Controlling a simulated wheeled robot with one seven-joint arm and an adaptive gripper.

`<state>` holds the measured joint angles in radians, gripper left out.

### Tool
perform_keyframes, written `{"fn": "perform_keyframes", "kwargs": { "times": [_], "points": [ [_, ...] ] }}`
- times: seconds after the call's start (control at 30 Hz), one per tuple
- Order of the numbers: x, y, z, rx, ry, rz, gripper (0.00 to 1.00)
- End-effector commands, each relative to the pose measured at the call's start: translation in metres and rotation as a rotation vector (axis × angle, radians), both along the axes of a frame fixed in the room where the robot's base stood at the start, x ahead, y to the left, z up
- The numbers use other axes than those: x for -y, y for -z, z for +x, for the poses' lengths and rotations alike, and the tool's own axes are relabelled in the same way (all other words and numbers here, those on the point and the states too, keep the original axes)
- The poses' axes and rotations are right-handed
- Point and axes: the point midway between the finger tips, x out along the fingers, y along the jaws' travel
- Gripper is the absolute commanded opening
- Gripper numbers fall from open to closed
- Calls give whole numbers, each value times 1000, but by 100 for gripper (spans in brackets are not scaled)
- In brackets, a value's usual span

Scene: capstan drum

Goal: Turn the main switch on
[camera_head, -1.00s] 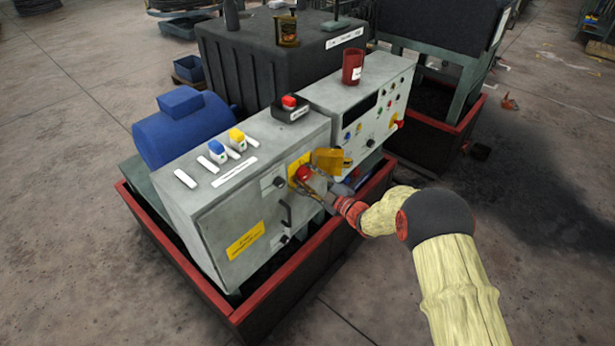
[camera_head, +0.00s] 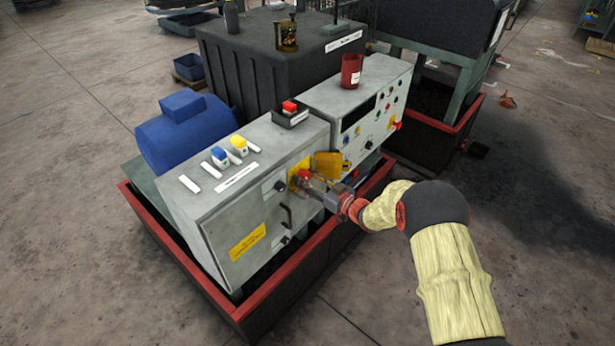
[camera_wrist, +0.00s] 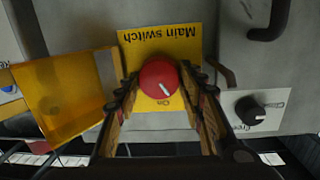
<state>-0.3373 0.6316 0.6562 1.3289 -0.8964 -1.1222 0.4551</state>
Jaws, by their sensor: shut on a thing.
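The main switch is a round red knob (camera_wrist: 159,80) with a white pointer line, on a yellow plate (camera_wrist: 140,50) labelled "Main switch". In the wrist view the picture is upside down, and the pointer slants toward the "On" lettering. My gripper (camera_wrist: 160,88) has its two fingers on either side of the knob and is shut on it. In the head view the red knob (camera_head: 304,175) shows on the front of the grey cabinet, with my gripper (camera_head: 312,182) at it from the right. A yellow flap (camera_wrist: 62,95) stands open beside the plate.
A black handle (camera_head: 287,217) and a small black knob (camera_wrist: 250,110) are near the switch on the cabinet front. The grey panel with buttons (camera_head: 365,125) stands to the right. A red-rimmed tray (camera_head: 210,288) surrounds the cabinet's base.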

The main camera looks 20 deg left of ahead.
Motion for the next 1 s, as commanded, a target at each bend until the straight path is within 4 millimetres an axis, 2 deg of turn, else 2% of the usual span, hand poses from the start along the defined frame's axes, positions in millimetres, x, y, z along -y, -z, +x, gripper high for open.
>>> {"fn": "perform_keyframes", "kwargs": {
  "times": [0.5, 1.0],
  "points": [
    [1, 0, 1, -386, 1, 158, 14],
    [2, 1, 2, -512, 1, 209, 14]
  ]
}}
